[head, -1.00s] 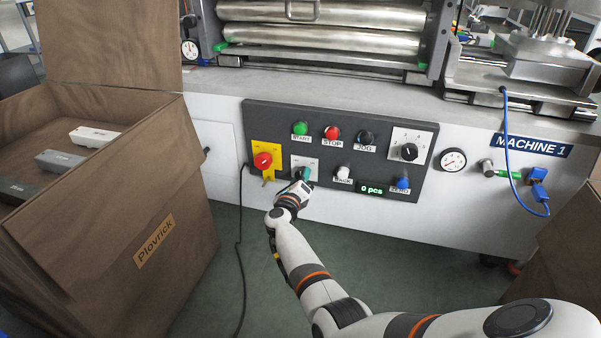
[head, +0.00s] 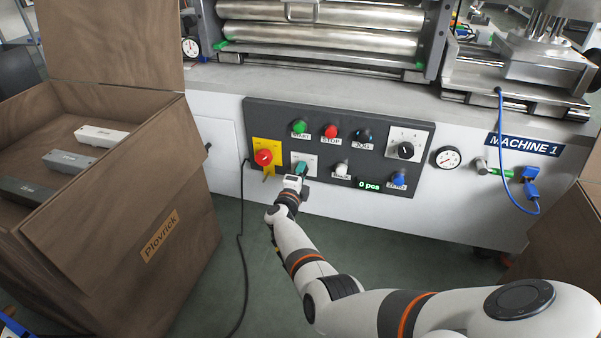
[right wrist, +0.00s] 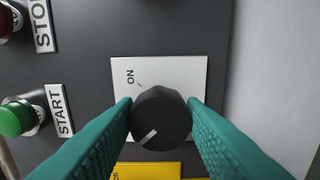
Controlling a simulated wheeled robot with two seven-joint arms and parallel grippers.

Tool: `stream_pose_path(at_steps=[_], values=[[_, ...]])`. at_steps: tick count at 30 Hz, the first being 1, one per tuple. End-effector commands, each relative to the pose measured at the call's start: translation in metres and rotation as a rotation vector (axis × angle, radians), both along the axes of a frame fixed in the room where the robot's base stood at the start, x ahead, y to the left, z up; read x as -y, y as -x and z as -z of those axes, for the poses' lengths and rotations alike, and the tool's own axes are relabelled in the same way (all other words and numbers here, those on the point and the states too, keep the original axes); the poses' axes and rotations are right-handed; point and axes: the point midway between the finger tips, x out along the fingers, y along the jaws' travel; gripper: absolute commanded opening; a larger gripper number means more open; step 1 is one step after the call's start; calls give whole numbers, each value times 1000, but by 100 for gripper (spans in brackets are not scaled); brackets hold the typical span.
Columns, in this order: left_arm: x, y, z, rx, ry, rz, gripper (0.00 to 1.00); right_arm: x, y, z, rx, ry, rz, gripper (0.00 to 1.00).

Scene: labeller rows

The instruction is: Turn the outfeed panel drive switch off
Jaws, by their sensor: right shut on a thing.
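The drive switch is a black rotary knob (right wrist: 160,118) on a white plate (right wrist: 185,75) in the right wrist view. Its white pointer line aims to the lower left, away from the ON mark at the plate's upper left. Any other mark on the plate is hidden by the finger and knob. My right gripper (head: 302,168) has its teal fingers on both sides of the knob, shut on it. In the head view the fingers cover most of the knob, on the plate (head: 311,159) low in the dark control panel (head: 280,115). My left gripper is not in view.
Close left of the switch is a red knob (head: 263,157) on a yellow plate. Green START (head: 300,126) and red STOP (head: 331,131) buttons sit above. A brown box (head: 150,200) stands left; another (head: 565,235) stands right. A black cable (head: 240,230) hangs below the panel.

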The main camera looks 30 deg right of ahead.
Motion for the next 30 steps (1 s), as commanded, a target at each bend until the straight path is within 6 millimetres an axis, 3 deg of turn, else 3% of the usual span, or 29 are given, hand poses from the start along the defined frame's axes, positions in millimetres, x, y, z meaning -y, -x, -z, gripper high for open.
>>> stream_pose_path(at_steps=[18, 19, 22, 30], values=[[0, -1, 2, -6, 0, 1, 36, -1, 0, 2, -32, 24, -2, 14], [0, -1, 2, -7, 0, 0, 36, -1, 0, 2, -32, 24, -2, 42], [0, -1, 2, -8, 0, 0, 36, -1, 0, 1, -31, 24, -2, 58], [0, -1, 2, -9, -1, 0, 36, 0, 0, 0, -29, 23, 0, 59]])
